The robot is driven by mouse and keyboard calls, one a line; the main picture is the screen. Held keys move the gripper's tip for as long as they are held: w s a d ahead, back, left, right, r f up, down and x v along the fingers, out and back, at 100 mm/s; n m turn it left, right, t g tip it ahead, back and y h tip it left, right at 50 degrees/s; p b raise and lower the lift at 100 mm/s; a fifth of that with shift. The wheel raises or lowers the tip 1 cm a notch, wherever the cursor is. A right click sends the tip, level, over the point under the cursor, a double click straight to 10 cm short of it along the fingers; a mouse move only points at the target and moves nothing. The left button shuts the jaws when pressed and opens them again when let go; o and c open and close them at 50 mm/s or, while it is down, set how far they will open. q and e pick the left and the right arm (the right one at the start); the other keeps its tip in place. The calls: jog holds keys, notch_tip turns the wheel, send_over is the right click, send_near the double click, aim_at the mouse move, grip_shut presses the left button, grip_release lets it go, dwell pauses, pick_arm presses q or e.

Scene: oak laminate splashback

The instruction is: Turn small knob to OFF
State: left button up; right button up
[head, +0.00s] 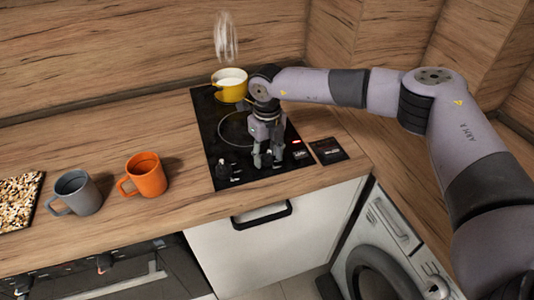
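The black hob (211,117) is set into the wooden counter. A dark knob (222,170) stands at its front left corner. My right gripper (266,162) points down over the front edge of the hob, right of that knob. Its fingers are low at a second dark shape, probably another knob, mostly hidden by them. I cannot tell whether they grip it or only stand around it. Knob markings are too small to read. A red light (296,141) shows at the hob's right edge. My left gripper is not in view.
A yellow pot (230,91) with white contents steams at the back of the hob. An orange mug (147,175) and a grey mug (78,193) stand left of the hob. A dark label plate (328,151) lies to its right. A washing machine (387,238) is below.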

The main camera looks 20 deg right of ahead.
grip_shut()
dwell(0.4)
jog(key=shift+f+n+b, duration=0.1)
jog(key=shift+n+b, duration=0.9)
jog(key=shift+n, duration=0.2)
jog(key=n+b, duration=0.1)
jog(key=n, duration=0.1)
jog(key=shift+n+b, duration=0.3)
jog(key=shift+b, duration=0.1)
jog(key=n+b, duration=0.1)
jog(key=n, duration=0.2)
jog(key=shift+b, duration=0.35)
jog(key=shift+r+n+b, duration=0.2)
jog(key=shift+n+b, duration=0.25)
jog(key=shift+n, duration=0.55)
